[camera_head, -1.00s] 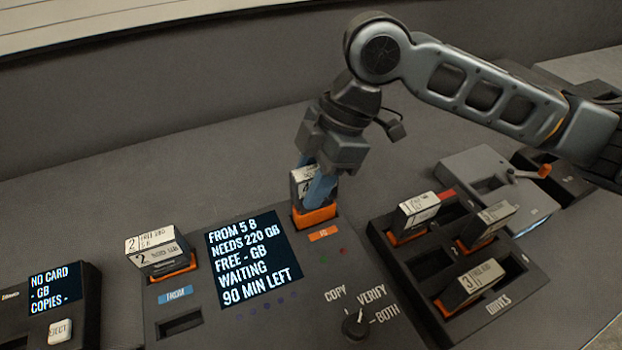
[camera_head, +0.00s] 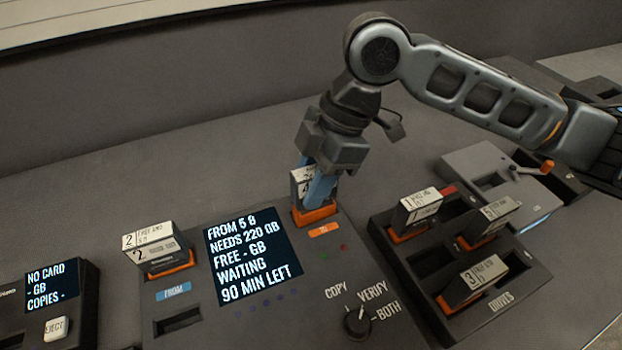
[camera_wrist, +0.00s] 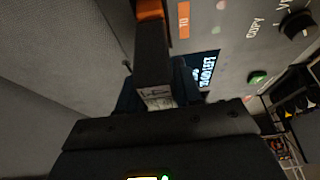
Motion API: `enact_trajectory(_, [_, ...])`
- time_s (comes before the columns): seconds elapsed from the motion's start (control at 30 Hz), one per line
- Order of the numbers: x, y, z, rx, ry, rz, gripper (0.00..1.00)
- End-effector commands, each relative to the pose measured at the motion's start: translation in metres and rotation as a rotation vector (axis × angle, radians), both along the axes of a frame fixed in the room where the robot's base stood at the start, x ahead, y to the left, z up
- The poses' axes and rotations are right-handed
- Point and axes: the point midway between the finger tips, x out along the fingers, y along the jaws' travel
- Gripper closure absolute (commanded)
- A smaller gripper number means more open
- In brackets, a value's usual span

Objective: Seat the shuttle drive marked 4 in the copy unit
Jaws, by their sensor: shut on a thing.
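The drive marked 4 (camera_head: 300,184) is a dark block with a white label and an orange lower end. It stands about upright at the slot with the orange TO label (camera_head: 325,229) on the copy unit (camera_head: 290,325). My gripper (camera_head: 314,186) is shut on it from above, its blue fingers partly covering the label. The wrist view shows the drive (camera_wrist: 152,55) between the fingers, its orange end towards the panel. I cannot tell how deep it sits in the slot. The copy unit's screen (camera_head: 252,256) reads WAITING, 90 MIN LEFT.
Drive 2 (camera_head: 150,250) stands in the FROM side of the unit. At right, a dark DRIVES rack (camera_head: 520,292) holds several drives and has empty slots. A COPY/VERIFY/BOTH knob (camera_head: 357,322) is at the front. A card unit (camera_head: 75,325) is at left.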

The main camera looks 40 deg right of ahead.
Motion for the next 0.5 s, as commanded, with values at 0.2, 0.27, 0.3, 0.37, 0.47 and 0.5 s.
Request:
enact_trajectory(0.2, [0.0003,-0.0001,-0.0056,0.001,-0.001,0.000,1.00])
enact_trajectory(0.27, [0.0004,-0.0002,-0.0065,0.001,-0.001,0.000,1.00])
enact_trajectory(0.3, [0.0004,-0.0002,-0.0069,0.001,-0.001,0.000,1.00])
enact_trajectory(0.37, [0.0004,-0.0002,-0.0070,0.000,-0.001,0.000,1.00])
enact_trajectory(0.47, [0.0004,-0.0002,-0.0067,0.000,-0.001,0.000,1.00])
enact_trajectory(0.5, [0.0004,-0.0002,-0.0067,0.000,-0.001,0.000,1.00])
